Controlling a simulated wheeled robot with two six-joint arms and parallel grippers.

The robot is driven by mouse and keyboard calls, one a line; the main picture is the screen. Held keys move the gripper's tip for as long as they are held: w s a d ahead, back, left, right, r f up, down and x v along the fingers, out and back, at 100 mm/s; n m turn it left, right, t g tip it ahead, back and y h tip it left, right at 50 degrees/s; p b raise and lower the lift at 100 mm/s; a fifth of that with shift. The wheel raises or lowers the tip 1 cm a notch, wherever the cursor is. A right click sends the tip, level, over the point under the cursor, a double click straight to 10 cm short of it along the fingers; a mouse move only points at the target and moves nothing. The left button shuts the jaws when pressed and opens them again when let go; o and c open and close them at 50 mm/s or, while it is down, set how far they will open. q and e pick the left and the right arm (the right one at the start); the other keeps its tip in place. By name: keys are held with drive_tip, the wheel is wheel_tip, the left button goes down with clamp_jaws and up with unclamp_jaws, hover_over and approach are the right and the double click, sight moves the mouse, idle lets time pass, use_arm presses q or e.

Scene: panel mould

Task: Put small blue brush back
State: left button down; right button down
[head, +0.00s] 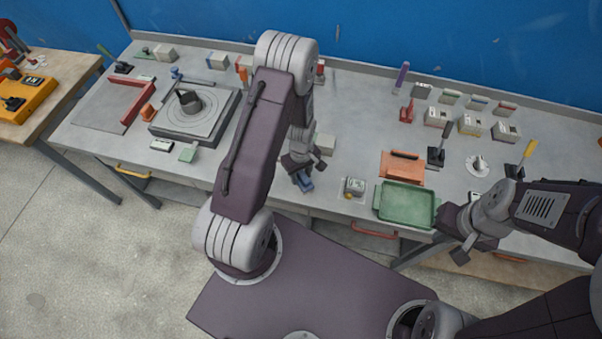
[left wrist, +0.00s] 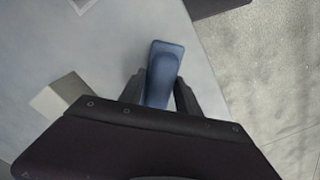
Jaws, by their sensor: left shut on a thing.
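The small blue brush (left wrist: 165,65) is between the two dark fingers of my left gripper (left wrist: 160,88) in the left wrist view. The fingers are shut on it. In the head view my left gripper (head: 301,172) is near the front edge of the grey workbench (head: 270,185), with the blue brush (head: 305,184) just below its fingers. I cannot tell whether the brush touches the bench. My right gripper (head: 466,236) is over the front edge of the bench, right of the green tray (head: 405,222). Its fingers are too unclear to tell their state.
A small box on a pale square (head: 354,188) lies right of my left gripper. An orange pad (head: 403,168) lies behind the tray. A grey turntable plate (head: 196,111) stands at left. Several small labelled blocks (head: 470,124) stand at the back right.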

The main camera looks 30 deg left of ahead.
use_arm(q)
drive_tip(key=shift+s+f, duration=0.1)
drive_tip(key=shift+f, duration=0.1)
drive_tip(key=c, duration=0.9)
unclamp_jaws()
drive_tip(key=shift+r, duration=0.1)
drive_tip(key=shift+o, duration=0.2)
drive_tip(key=shift+r, duration=0.1)
